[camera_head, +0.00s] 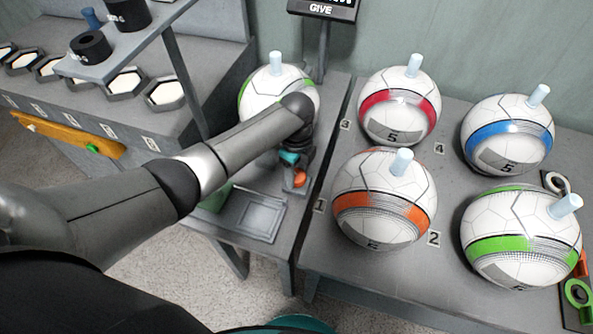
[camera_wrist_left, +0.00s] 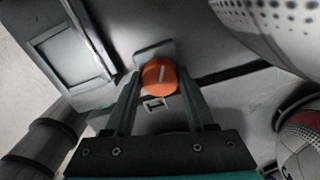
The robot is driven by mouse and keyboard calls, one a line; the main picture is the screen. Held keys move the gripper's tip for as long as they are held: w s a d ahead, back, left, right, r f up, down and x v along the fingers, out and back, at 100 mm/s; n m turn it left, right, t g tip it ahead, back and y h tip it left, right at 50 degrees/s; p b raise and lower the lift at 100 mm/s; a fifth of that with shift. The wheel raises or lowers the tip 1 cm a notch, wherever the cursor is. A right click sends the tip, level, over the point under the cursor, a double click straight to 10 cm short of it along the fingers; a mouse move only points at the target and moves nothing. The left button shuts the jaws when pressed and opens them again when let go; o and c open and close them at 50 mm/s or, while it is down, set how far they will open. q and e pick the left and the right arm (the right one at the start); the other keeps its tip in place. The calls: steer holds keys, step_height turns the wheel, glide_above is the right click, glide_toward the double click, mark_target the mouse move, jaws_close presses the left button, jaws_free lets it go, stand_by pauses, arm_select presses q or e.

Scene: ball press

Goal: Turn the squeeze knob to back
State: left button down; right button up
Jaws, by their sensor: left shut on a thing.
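The squeeze knob (camera_head: 300,178) is a small orange round knob on the grey bench in front of a white ball with green bands. In the left wrist view the knob (camera_wrist_left: 160,77) shows a short white line, running nearly up the picture. My left gripper (camera_head: 294,171) reaches down to it from above. In the left wrist view the fingers of the left gripper (camera_wrist_left: 158,88) stand on either side of the knob and are shut on it. My right gripper is not in view.
The green-banded ball (camera_head: 262,90) stands close behind my left wrist. Several other balls, such as the orange-banded ball (camera_head: 378,205), stand on the right table. A shallow grey tray (camera_head: 262,214) lies left of the knob. A "GIVE" sign (camera_head: 322,9) stands behind.

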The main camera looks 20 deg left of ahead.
arm_select(q)
steer(key=shift+r+n+p, duration=0.15)
steer(key=shift+n+p, duration=0.7)
steer(key=shift+n, duration=0.05)
steer(key=shift+n+p, duration=0.9)
steer(key=shift+n, duration=0.3)
steer(key=n+p, duration=0.1)
steer(key=n, duration=0.1)
steer(key=shift+n, duration=0.4)
steer(key=n+p, duration=0.2)
steer(key=n, duration=0.1)
steer(key=shift+n, duration=0.3)
steer(key=n+p, duration=0.1)
steer(key=n, duration=0.5)
steer(key=shift+s+d, duration=0.1)
steer(key=n+p, duration=0.1)
steer(key=n, duration=0.2)
steer(key=shift+n, duration=2)
